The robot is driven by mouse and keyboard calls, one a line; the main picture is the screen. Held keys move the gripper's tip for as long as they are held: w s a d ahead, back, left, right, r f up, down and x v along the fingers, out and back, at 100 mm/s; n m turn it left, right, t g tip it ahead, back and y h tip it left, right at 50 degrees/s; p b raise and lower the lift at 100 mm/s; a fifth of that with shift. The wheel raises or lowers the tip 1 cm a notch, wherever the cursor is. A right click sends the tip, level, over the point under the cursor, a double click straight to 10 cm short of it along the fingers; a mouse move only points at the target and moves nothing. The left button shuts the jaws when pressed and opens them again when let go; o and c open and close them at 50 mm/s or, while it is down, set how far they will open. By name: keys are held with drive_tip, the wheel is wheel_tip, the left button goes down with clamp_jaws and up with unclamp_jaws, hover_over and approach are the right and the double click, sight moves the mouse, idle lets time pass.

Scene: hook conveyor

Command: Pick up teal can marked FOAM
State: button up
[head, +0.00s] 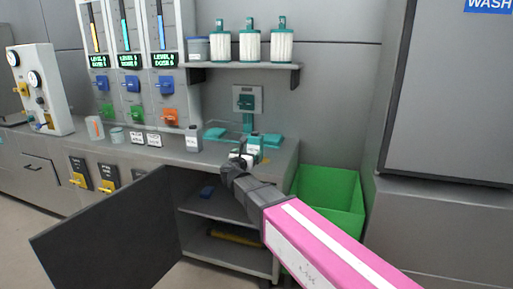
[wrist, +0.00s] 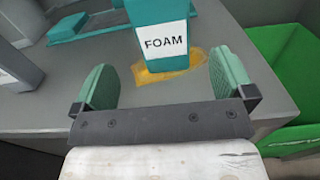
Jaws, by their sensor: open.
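The teal can marked FOAM (wrist: 163,30) stands upright on the grey counter, near its front edge, with a white label facing me. In the head view the can (head: 254,143) is small and partly hidden behind my gripper (head: 243,158). In the wrist view my gripper (wrist: 165,88) is open, its two green pads apart. The can is just ahead of the pads and roughly centred between them, with nothing held. An orange-yellow patch (wrist: 148,77) lies on the counter around the can's base.
A grey container (head: 192,139) stands left of the can. Teal flat pieces (head: 213,133) lie behind on the counter (head: 172,154). A green bin (head: 330,190) stands at right. An open cabinet door (head: 105,235) juts out below. A shelf (head: 240,66) holds several white-and-teal canisters.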

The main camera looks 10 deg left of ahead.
sight(253, 147)
drive_tip(key=w, duration=0.6)
drive_tip(key=w+d, duration=0.1)
drive_tip(key=w, duration=0.3)
drive_tip(key=c, duration=1.1)
drive_tip(key=shift+r, duration=0.2)
drive_tip(key=shift+c, duration=0.2)
